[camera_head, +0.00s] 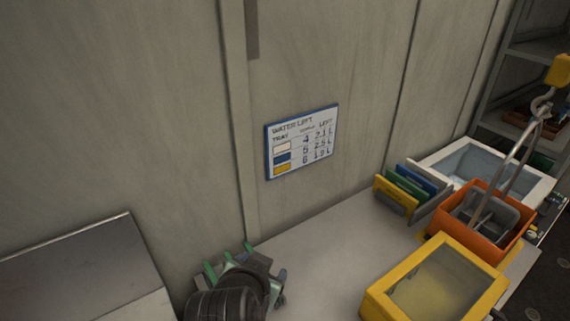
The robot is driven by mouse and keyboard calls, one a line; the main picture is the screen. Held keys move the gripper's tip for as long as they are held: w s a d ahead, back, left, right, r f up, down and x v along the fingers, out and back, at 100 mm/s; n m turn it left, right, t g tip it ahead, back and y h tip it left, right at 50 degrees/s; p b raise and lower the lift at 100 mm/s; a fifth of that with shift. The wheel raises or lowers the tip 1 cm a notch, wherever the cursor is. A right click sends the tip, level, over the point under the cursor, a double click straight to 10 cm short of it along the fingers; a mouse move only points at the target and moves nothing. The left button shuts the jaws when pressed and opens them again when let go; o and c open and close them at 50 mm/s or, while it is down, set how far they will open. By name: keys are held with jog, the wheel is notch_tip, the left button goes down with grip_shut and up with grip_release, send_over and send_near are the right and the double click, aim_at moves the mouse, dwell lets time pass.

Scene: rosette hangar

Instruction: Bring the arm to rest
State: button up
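My gripper (240,272) shows at the bottom of the head view, left of the middle. Its dark round wrist is in front, with grey and green parts beyond it. It is over or beside the left end of a light worktop (325,245), close to the grey wall. The wrist hides much of it, so I cannot tell whether the fingers are open or shut. I see nothing clearly held. The rest of the arm is out of view.
A yellow-framed tray (377,303), an orange bin (497,252) with a grey container inside, and a white tray (541,190) stand right. Coloured panels (392,198) stand upright near the wall. A hook (542,103) hangs above the bin. A board (302,142) is on the wall. A grey surface (80,265) lies left.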

notch_tip(320, 180, up, 27)
jog(key=w+d+n+t+y+b, duration=0.1)
jog(key=w+d+n+t, duration=0.15)
jog(key=t, duration=0.75)
jog(key=s+r+n+t, duration=0.1)
jog(key=s+r+t, duration=0.3)
jog(key=r, duration=0.5)
jog(key=s+d+r+n+t+b, duration=0.1)
jog(key=s+r+t, duration=0.3)
jog(key=s+r, duration=0.4)
jog(key=shift+s+d+r, duration=0.3)
jog(key=shift+s+r, duration=0.1)
jog(key=shift+r, duration=0.55)
jog(key=shift+n, duration=0.25)
